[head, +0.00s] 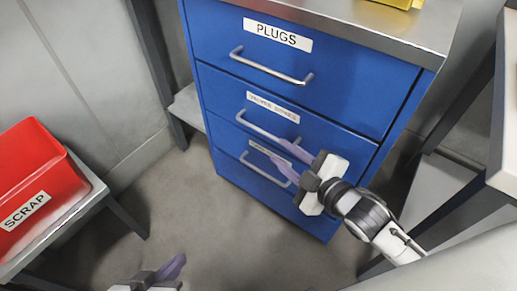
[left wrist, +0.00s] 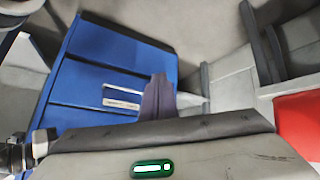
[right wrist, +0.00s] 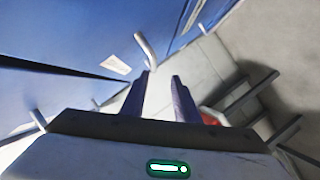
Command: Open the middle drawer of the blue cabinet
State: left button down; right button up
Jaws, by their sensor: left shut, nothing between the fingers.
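The blue cabinet (head: 335,70) stands ahead with its drawers flush. Its middle drawer (head: 320,125) has a pale label with unclear lettering and a silver bar handle (head: 258,128). My right gripper (head: 279,151) is open in front of the cabinet, its purple fingers near the right end of that handle. In the right wrist view, a bar handle (right wrist: 147,50) lies just beyond the parted fingertips (right wrist: 163,80), not visibly between them. My left gripper (head: 181,259) is shut and empty at the bottom of the head view, away from the cabinet. It also shows in the left wrist view (left wrist: 158,80).
The top drawer, labelled PLUGS (head: 277,34), and a bottom drawer handle (head: 266,170) flank the middle one. A red SCRAP bin (head: 38,180) sits on a stand at left. A grey table (head: 500,140) stands at right. The floor before the cabinet is clear.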

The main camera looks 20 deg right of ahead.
aim_at(263, 133)
jog(key=w+b, duration=0.1)
jog(key=w, duration=0.1)
jog(key=w+a+n+b, duration=0.1)
jog(key=w, duration=0.1)
jog(key=w+n+b, duration=0.1)
jog(key=w, duration=0.1)
jog(key=shift+w+a+f+t, duration=0.35)
jog(key=shift+f+t, duration=0.05)
jog(key=b+x, duration=0.1)
jog(key=x, duration=0.2)
jog(key=shift+w+a+f, duration=0.15)
jog(key=shift+w, duration=0.15)
jog(key=shift+w+a+b, duration=0.15)
jog(key=shift+w+b, duration=0.2)
jog(key=shift+w, duration=0.1)
pick_arm(q)
jog(key=shift+w+d+f+m+h, duration=0.15)
jog(key=shift+d+f+h, duration=0.2)
jog(key=shift+d, duration=0.3)
jog(key=shift+w+d+f+m+h, duration=0.1)
jog(key=shift+d+f+m+h, duration=0.1)
jog(key=shift+d+h, duration=0.3)
jog(key=shift+d, duration=0.1)
pick_arm(e)
grip_shut()
